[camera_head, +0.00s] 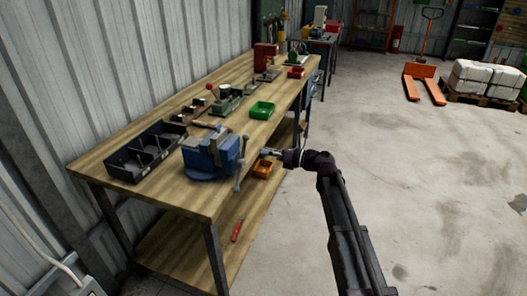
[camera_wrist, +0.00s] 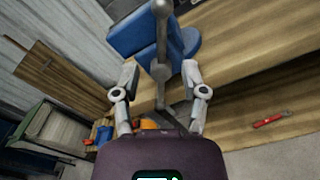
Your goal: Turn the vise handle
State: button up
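The blue vise (camera_head: 205,158) is mounted at the front edge of the wooden workbench. Its grey vise handle (camera_head: 240,166) is a bar with rounded ends, hanging in front of the bench edge. In the wrist view the handle (camera_wrist: 161,42) runs nearly upright through the screw end, with the vise body (camera_wrist: 130,36) behind it. My gripper (camera_head: 266,152) is just right of the handle, with a small gap in the head view. In the wrist view my gripper (camera_wrist: 160,72) is open, its fingers to either side of the handle's line. Nothing is held.
An orange bin (camera_head: 262,169) sits close below my gripper, and a green bin (camera_head: 262,110) is farther back. A black divided tray (camera_head: 146,152) lies left of the vise. A red tool (camera_head: 237,230) lies on the lower shelf. The floor (camera_head: 420,180) to the right is clear.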

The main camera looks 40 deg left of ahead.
jog(key=v, duration=0.8)
jog(key=shift+d, duration=0.35)
dwell(0.8)
jog(key=shift+w+d, duration=0.1)
dwell(0.5)
jog(key=v, duration=1.1)
jog(key=shift+w+d, duration=0.2)
jog(key=shift+d, duration=0.15)
jog(key=s+d+f+n+t+h, duration=0.2)
jog(key=d+f+n+h, duration=0.35)
jog(key=d, duration=0.65)
jog(key=s+d+f+n+t+h, duration=0.25)
jog(key=d+f+n, duration=0.35)
jog(key=d+f, duration=0.45)
jog(key=s+d+f+n+h, duration=0.1)
jog(key=s+d+n+h, duration=0.15)
jog(key=d, duration=0.55)
jog(key=s+d+f+n+t+h, duration=0.1)
jog(key=s+d+n+h, duration=0.15)
jog(key=d, duration=0.45)
jog(key=s+d+f+n+h, duration=0.1)
jog(key=s+d+n+h, duration=0.2)
jog(key=d, duration=0.5)
notch_tip(320, 180, up, 13)
jog(key=w+h+p, duration=0.1)
jog(key=p, duration=1.1)
jog(key=shift+d, duration=0.35)
